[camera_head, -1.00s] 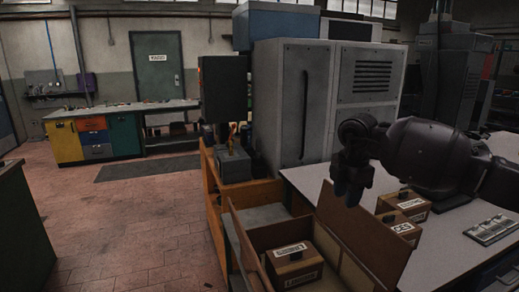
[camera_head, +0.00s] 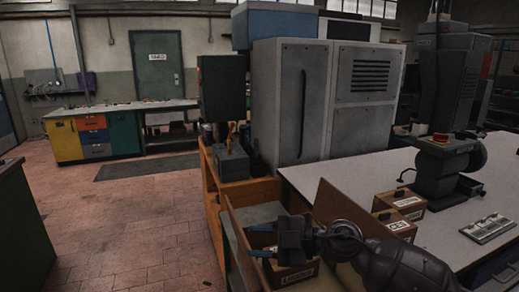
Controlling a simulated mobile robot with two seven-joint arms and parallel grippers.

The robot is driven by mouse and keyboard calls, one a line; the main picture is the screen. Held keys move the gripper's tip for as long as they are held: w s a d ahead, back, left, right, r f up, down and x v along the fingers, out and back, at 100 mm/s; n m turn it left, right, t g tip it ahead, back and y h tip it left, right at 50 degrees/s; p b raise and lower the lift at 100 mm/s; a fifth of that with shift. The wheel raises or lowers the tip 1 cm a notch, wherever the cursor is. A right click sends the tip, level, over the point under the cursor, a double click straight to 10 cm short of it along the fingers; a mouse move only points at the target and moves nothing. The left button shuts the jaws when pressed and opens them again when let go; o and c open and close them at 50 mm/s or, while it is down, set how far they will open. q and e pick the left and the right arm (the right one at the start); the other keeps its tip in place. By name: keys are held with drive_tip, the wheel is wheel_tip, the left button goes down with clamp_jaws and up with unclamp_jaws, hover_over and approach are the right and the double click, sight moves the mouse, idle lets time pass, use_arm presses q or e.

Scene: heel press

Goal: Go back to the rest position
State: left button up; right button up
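My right arm comes in from the bottom right. My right gripper (camera_head: 262,241) is over the open cardboard carton (camera_head: 330,206) at the front edge of the table. Its two bluish fingers point left and stand apart, with nothing seen between them. A small brown labelled box (camera_head: 298,274) sits in the carton, partly hidden behind the gripper. Whether the gripper touches it, I cannot tell. My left gripper is not in view.
Two more brown labelled boxes (camera_head: 407,204) stand on the grey table (camera_head: 480,215). A press with a red button (camera_head: 441,137) and a silver panel (camera_head: 489,228) are to the right. A grey cabinet (camera_head: 290,100) stands behind. The floor (camera_head: 130,225) at left is clear.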

drive_tip(key=s+d+f+m+t+h, duration=0.2)
drive_tip(key=d+f+m+t+h, duration=0.2)
drive_tip(key=d+m+t+h, duration=0.65)
drive_tip(key=s+d+f+m+t+h, duration=0.25)
drive_tip(key=d+m+t+h, duration=0.4)
drive_tip(key=m, duration=0.65)
drive_tip(key=s+d+f+m+g, duration=0.1)
drive_tip(key=s+d+f+g, duration=0.35)
drive_tip(key=s, duration=0.35)
drive_tip(key=s+d+f+g, duration=0.3)
drive_tip(key=s+f+g, duration=0.3)
drive_tip(key=s, duration=0.3)
drive_tip(key=s+d+f+m+g, duration=0.1)
drive_tip(key=s+d+f+g, duration=0.2)
drive_tip(key=s+f+g, duration=0.35)
use_arm(q)
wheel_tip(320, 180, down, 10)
drive_tip(key=b, duration=1)
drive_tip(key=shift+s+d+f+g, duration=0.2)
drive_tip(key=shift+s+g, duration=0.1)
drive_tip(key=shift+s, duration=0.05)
use_arm(e)
drive_tip(key=w+f+t, duration=0.2)
drive_tip(key=f+t, duration=0.2)
drive_tip(key=f, duration=0.5)
drive_tip(key=w+f+n+t, duration=0.1)
drive_tip(key=w+f+t, duration=0.2)
drive_tip(key=f, duration=0.7)
drive_tip(key=shift+w+f+t, duration=0.15)
drive_tip(key=shift+t, duration=0.95)
